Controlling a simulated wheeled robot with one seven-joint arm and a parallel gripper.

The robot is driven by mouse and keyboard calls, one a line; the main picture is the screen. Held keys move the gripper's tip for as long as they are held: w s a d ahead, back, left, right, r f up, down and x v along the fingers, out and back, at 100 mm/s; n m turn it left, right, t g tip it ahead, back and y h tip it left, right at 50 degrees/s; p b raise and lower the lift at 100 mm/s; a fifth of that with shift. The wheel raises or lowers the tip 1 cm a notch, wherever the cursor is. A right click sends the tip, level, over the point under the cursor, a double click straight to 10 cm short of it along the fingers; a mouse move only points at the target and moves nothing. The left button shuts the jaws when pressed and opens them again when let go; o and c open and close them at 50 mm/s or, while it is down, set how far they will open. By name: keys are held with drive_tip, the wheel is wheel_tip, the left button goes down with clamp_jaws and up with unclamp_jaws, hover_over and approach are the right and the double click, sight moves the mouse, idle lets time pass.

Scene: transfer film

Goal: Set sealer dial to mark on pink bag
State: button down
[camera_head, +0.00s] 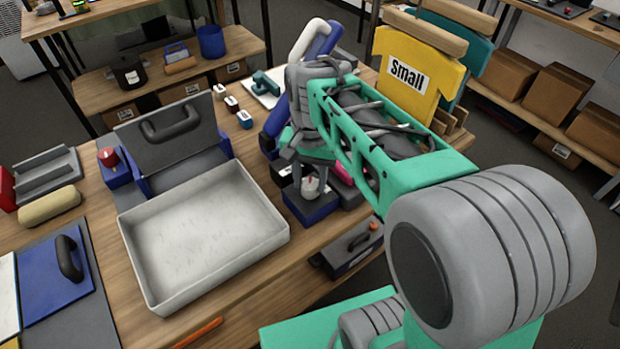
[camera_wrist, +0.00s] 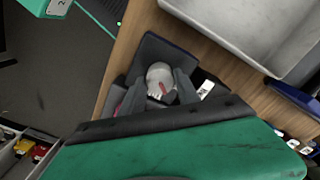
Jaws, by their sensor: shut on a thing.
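The sealer dial (camera_head: 311,188) is a pale round knob with a red pointer, on a small dark blue box (camera_head: 312,211) near the table's front edge. In the wrist view the dial (camera_wrist: 158,74) sits between the two dark fingers of my gripper (camera_wrist: 160,88), which are shut on its sides. In the head view my gripper (camera_head: 310,174) reaches down to the dial from above. A bright pink patch (camera_head: 345,173), perhaps the pink bag, shows just behind my arm and is mostly hidden. I cannot read any mark on it.
A shallow white tray (camera_head: 143,262) stands left of the dial box. A blue machine with a raised grey lid (camera_head: 165,139) is behind it.

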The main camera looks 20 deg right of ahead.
sight(310, 183)
drive_tip(key=n, duration=0.5)
drive_tip(key=shift+w+r+n, duration=0.1)
drive_tip(key=shift+n, duration=1.3)
drive_tip(key=c, duration=0.9)
unclamp_jaws()
wheel_tip(310, 183, up, 8)
drive_tip(key=shift+f+b, duration=0.15)
drive_tip(key=shift+b, duration=0.25)
